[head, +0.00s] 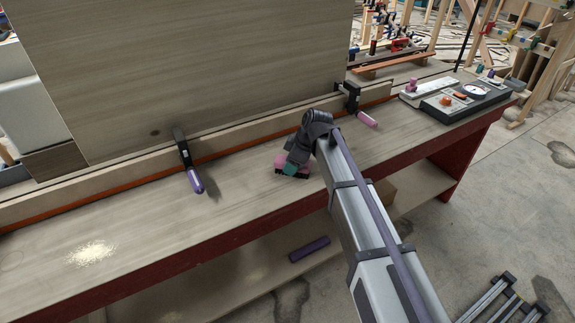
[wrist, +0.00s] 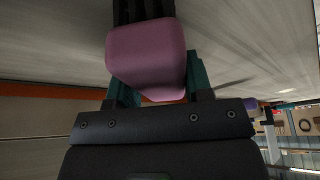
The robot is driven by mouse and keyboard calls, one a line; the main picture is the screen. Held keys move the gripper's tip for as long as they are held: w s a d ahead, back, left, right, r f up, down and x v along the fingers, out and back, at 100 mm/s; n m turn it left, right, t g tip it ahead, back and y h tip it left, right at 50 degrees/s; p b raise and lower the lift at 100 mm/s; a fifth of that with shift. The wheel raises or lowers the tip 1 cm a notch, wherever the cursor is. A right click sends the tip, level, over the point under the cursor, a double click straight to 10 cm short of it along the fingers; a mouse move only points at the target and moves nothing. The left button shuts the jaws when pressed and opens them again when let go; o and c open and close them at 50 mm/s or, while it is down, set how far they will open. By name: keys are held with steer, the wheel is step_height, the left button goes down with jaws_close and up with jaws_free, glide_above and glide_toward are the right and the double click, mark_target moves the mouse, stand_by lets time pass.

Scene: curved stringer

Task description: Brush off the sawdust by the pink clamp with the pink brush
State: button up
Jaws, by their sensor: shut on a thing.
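My gripper (head: 291,168) is shut on the pink brush (head: 280,161), just over the middle of the workbench; I cannot tell whether the brush touches the top. In the wrist view the brush's pink body (wrist: 147,52) sits between the teal fingers, with dark bristles (wrist: 142,10) beyond it. The pink clamp (head: 367,119) is on the board's edge, right of my gripper, with its pink handle over the bench top. A pale sawdust patch (head: 91,253) lies on the bench at the far left, left of the purple clamp (head: 195,180). No sawdust shows by the pink clamp; my arm covers some bench nearby.
A large wooden panel (head: 200,65) stands behind the bench (head: 250,210). A control box (head: 465,98) with a dial sits at the right end. The bench between purple clamp and sawdust is clear.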

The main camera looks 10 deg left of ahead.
mark_target(278, 176)
steer(key=shift+w+d+r, duration=0.1)
steer(key=shift+w+d, duration=1.05)
steer(key=shift+d, duration=0.05)
steer(key=shift+w+d, duration=0.9)
steer(key=shift+d, duration=0.05)
steer(key=shift+w+d, duration=1.55)
steer(key=shift+d, duration=0.05)
steer(key=shift+s+f, duration=0.1)
steer(key=shift+f, duration=0.15)
steer(key=shift+r, duration=0.1)
steer(key=shift+c, duration=0.3)
steer(key=shift+s+a, duration=1.2)
steer(key=shift+a, duration=0.1)
steer(key=shift+s+a, duration=1.1)
steer(key=shift+s, duration=0.1)
steer(key=shift+s+a, duration=2.4)
steer(key=shift+a, duration=0.2)
